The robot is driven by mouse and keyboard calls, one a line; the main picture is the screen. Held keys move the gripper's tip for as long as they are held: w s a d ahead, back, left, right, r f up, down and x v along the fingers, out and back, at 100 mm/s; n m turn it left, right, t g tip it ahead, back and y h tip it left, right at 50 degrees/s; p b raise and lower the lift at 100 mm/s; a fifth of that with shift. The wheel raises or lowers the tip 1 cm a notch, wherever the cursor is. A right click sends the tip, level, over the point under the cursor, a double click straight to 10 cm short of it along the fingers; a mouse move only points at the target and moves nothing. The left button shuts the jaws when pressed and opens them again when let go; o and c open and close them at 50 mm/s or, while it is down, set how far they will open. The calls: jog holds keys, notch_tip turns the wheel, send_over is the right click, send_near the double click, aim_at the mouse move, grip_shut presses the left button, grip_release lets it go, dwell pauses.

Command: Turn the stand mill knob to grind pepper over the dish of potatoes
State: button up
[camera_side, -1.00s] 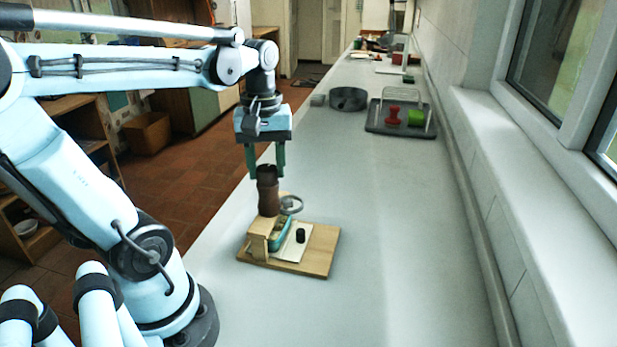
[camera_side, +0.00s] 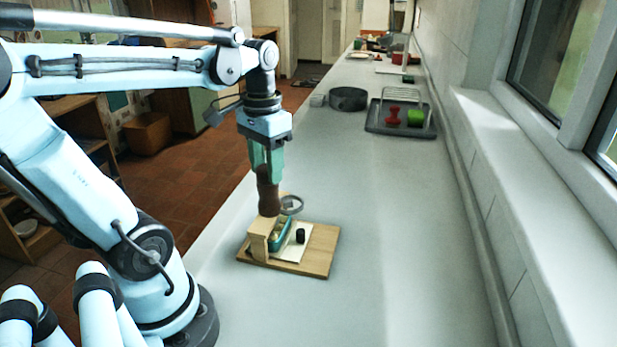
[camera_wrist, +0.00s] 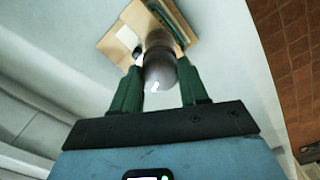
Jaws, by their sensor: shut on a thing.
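The brown pepper mill (camera_side: 268,199) stands upright in a wooden stand (camera_side: 257,241) on a wooden board (camera_side: 318,255). My gripper (camera_side: 266,170) points down from above and is shut on the knob at the mill's top.
A small black cylinder (camera_side: 300,236) stands on a white card on the board, with a grey ring (camera_side: 291,204) behind. Farther back are a dark round pan (camera_side: 348,98) and a rack tray (camera_side: 400,130) with red and green items. The grey counter (camera_side: 380,210) right of the board is clear.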

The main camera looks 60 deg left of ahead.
jog(key=m, duration=0.5)
jog(key=shift+m, duration=0.3)
jog(key=m, duration=0.4)
jog(key=shift+m, duration=0.4)
jog(key=o, duration=1.5)
